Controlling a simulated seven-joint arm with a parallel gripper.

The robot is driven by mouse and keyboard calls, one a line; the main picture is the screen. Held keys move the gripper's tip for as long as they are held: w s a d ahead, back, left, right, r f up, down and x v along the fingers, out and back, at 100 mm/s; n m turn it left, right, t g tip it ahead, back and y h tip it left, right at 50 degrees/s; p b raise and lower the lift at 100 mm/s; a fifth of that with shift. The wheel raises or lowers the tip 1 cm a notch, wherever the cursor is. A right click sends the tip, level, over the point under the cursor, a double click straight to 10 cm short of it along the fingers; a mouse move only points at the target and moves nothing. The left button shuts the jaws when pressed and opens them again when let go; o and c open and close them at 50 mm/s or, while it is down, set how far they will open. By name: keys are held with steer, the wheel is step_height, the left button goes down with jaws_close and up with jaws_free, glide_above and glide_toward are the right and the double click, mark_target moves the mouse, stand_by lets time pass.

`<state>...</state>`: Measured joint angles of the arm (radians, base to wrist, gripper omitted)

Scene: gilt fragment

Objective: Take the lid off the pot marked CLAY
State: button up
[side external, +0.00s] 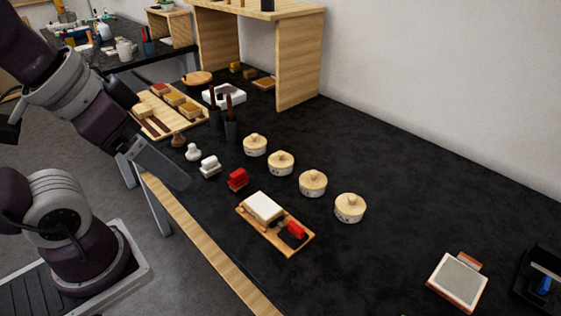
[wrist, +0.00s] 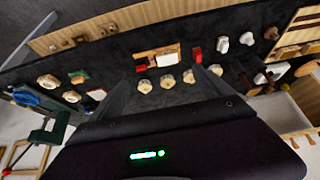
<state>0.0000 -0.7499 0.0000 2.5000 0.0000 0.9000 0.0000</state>
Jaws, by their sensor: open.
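A row of several small round lidded pots with pale tops and knobs stands on the black table; in the side view they run from the pot farthest back (side external: 255,145) through two middle pots (side external: 281,162) (side external: 313,183) to the nearest pot (side external: 350,208). All have lids on. Their markings are too small to read, so I cannot tell which says CLAY. The row also shows in the wrist view (wrist: 167,82). My gripper (side external: 181,181) is left of the pots, above the table's front edge, apart from them. In the wrist view its fingers (wrist: 160,76) are spread and empty.
A wooden tray (side external: 262,240) with a white block and a red-and-black item lies in front of the pots. A red block (side external: 237,179), white pieces (side external: 210,166) and dark cups (side external: 232,131) stand nearby. A wooden shelf (side external: 298,65) is behind.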

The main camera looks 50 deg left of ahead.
steer(key=n+g, duration=0.6)
steer(key=n, duration=1.3)
glide_above(281, 152)
step_height(281, 152, down, 17)
steer(key=shift+s+r, duration=0.1)
step_height(281, 152, down, 7)
steer(key=shift+r, duration=0.2)
steer(key=shift+f, duration=0.35)
steer(key=c, duration=1.4)
